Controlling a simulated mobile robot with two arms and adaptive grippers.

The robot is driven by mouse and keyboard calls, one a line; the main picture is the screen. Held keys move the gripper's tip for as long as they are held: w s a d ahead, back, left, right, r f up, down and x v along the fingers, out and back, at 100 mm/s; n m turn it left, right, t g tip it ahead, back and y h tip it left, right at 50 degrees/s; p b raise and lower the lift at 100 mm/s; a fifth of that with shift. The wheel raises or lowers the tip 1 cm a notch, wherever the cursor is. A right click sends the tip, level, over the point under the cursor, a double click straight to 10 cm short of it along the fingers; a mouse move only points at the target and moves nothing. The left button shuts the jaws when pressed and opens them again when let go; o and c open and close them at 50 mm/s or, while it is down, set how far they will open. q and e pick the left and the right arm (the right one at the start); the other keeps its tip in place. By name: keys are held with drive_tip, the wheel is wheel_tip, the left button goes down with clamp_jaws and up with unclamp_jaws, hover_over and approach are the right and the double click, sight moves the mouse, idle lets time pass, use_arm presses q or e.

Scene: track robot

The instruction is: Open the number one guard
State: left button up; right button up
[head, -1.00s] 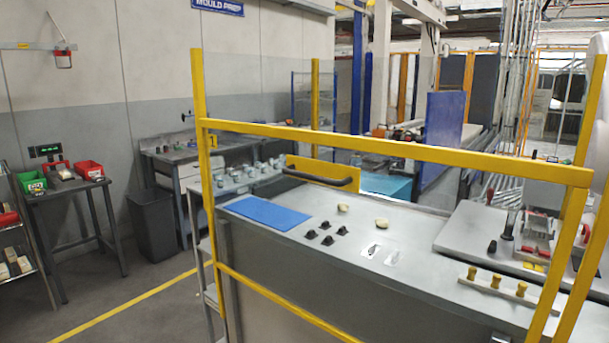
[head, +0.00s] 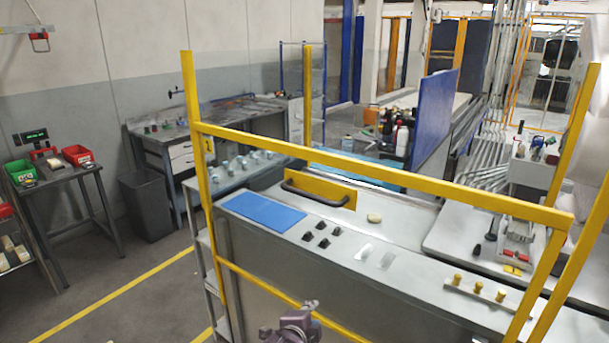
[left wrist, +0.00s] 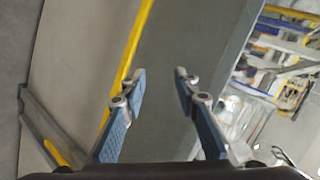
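A yellow-framed guard (head: 400,176) stands in front of a grey machine top in the head view. A yellow plate with a dark bar handle (head: 316,196) shows through the frame, below its top rail. My left gripper (head: 296,322) is at the bottom of the head view, below the handle and near the guard's lower rail, partly cut off. In the left wrist view my left gripper (left wrist: 159,74) is open, with nothing between its fingers. A yellow rail (left wrist: 128,60) shows beside the left finger. My right gripper is not in view.
A blue mat (head: 263,211) and black knobs (head: 320,234) lie on the machine top (head: 405,230). A workbench (head: 170,135), a grey bin (head: 146,205) and a small table (head: 62,176) stand at the left. The floor (head: 110,265) there is clear.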

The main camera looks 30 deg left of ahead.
use_arm(q)
wheel_tip(320, 180, up, 20)
drive_tip(key=w+a+m+t+y+p, duration=0.1)
drive_tip(key=w+a+m+t+p, duration=0.1)
drive_tip(key=p, duration=0.1)
drive_tip(key=m+t+y+p, duration=0.1)
drive_tip(key=t+p, duration=0.1)
approach(308, 196)
drive_tip(key=w, duration=0.3)
drive_tip(key=x, duration=0.2)
drive_tip(key=p+x, duration=0.1)
drive_tip(key=x, duration=0.1)
drive_tip(key=p+x, duration=0.1)
drive_tip(key=x, duration=0.1)
drive_tip(key=shift+w+a+f, duration=0.1)
drive_tip(key=shift+a+f, duration=0.2)
drive_tip(key=shift+a, duration=0.15)
drive_tip(key=shift+x, duration=0.8)
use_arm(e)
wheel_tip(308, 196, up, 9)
use_arm(q)
clamp_jaws()
drive_tip(key=shift+f, duration=0.1)
